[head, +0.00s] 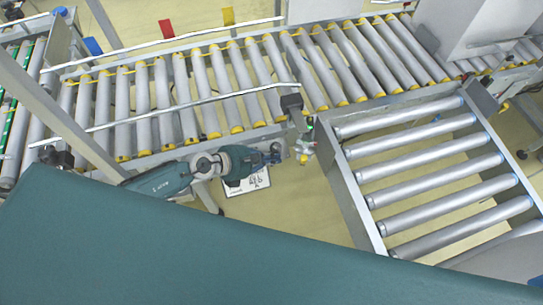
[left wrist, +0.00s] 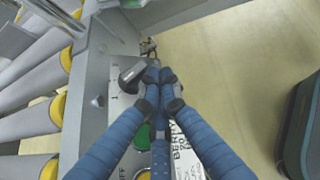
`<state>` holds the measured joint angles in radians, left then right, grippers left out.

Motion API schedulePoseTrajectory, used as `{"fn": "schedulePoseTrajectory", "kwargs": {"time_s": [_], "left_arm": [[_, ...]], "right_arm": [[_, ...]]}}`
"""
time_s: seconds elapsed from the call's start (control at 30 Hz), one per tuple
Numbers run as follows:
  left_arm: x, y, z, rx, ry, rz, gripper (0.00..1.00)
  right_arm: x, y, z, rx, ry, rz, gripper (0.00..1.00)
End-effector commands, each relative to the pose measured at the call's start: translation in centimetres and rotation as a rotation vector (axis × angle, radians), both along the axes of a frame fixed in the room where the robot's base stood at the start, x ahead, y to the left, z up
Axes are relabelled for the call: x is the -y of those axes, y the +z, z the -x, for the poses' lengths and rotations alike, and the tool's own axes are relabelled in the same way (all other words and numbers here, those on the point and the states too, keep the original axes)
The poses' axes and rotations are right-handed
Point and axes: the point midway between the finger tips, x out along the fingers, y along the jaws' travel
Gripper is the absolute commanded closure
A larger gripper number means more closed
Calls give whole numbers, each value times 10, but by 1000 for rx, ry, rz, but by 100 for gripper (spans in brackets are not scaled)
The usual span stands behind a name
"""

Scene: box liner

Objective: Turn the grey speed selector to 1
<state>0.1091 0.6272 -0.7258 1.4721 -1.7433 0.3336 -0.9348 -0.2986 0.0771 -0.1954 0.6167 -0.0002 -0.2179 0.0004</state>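The grey speed selector (left wrist: 131,76) is a dark grey knob on a light grey control panel (left wrist: 118,112) in the left wrist view. A small mark like a "1" is printed to its lower left. My left gripper (left wrist: 156,75) has blue fingers with their tips drawn together just right of the knob. The tips overlap its right edge, and I cannot tell whether they touch it. The selector is too small to make out there. My right gripper is not in view.
A long roller conveyor (head: 155,100) runs behind, and a second roller section (head: 440,180) stands at right.

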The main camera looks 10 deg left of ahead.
Motion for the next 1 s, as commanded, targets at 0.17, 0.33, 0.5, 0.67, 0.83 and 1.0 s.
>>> {"fn": "schedulePoseTrajectory", "kwargs": {"time_s": [0.17, 0.33, 0.5, 0.67, 0.83, 1.0], "left_arm": [[3, 0, 0, 0, -1, 0, 100], [3, -1, 0, 0, -1, -1, 100], [4, -1, 0, 0, -1, -1, 100], [4, -1, 0, 1, -1, -1, 100], [4, -1, 0, 1, -1, -1, 100], [3, 3, 0, 1, -1, -1, 100]], "right_arm": [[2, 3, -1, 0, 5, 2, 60], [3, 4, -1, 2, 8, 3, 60], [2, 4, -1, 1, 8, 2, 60], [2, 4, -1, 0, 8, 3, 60], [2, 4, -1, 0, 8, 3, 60], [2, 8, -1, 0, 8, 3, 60]]}}
